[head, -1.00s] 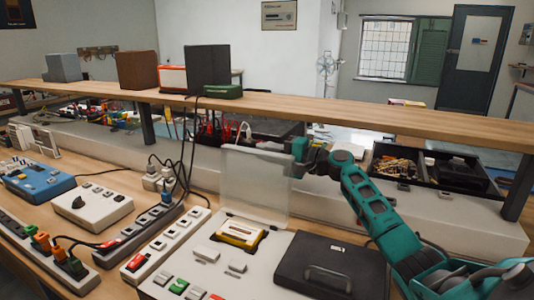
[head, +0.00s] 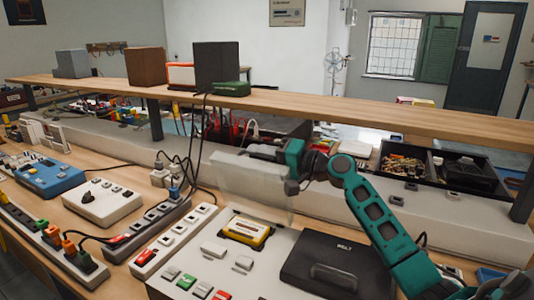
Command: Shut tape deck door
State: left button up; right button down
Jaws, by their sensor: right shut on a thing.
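The tape deck (head: 205,265) is a pale grey unit with several coloured keys along its front. Its clear door (head: 245,185) stands raised at the back of the tape bay and leans forward over it. A yellow cassette (head: 247,231) lies in the bay below the door. My right gripper (head: 264,149) is at the door's upper right edge and is shut on it; the fingertips are small and partly hidden. My left gripper is not in view.
A black lidded case with a handle (head: 340,262) is right of the bay, under my right arm. Power strips (head: 150,228), a white box (head: 101,204) and a blue device (head: 48,178) stand to the left. A wooden shelf (head: 330,112) runs behind the door.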

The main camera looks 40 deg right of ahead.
aim_at(254, 161)
jog(key=shift+s+a+f+n+b, duration=0.15)
jog(key=shift+s+a+n, duration=0.2)
jog(key=shift+a+n, duration=0.25)
jog(key=shift+s+a+f+n+b, duration=0.15)
jog(key=shift+s+a+n, duration=0.25)
jog(key=shift+a, duration=0.4)
jog(key=shift+r, duration=0.1)
jog(key=c, duration=1.2)
grip_release()
jog(key=shift+d, duration=0.1)
jog(key=b+v, duration=0.2)
jog(key=v, duration=1)
jog(key=shift+s+d, duration=0.2)
jog(key=shift+s, duration=0.15)
jog(key=shift+r, duration=0.1)
